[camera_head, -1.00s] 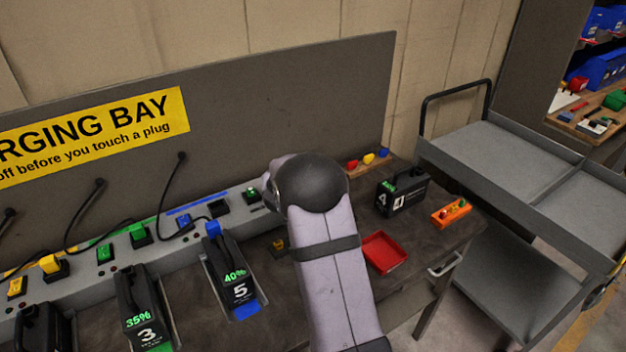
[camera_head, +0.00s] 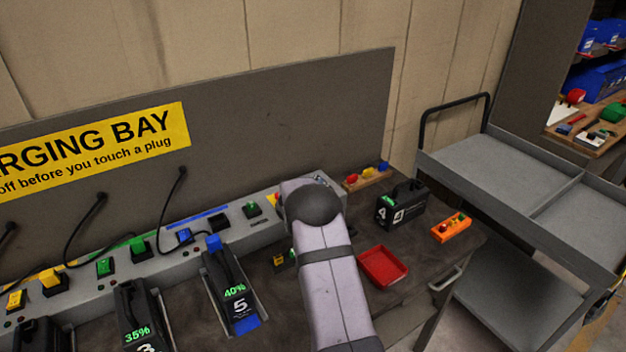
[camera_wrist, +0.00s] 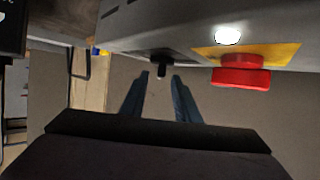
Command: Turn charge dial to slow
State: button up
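The charge dial appears to be the small dark knob (camera_wrist: 161,70) on a dark plate on the grey console (camera_wrist: 190,22) in the wrist view. My gripper (camera_wrist: 161,76) shows there with its two fingers apart, one on each side of the knob. The fingertips are close to the knob; I cannot tell whether they touch it. The knob's pointer and any slow mark are not readable. In the head view the console (camera_head: 262,230) runs along the back board, and my arm hides the dial and the gripper.
A red mushroom button (camera_wrist: 241,77) on a yellow plate (camera_wrist: 285,53) and a lit white lamp (camera_wrist: 228,35) sit beside the knob.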

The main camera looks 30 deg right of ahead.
jog(key=shift+x, duration=0.85)
grip_shut()
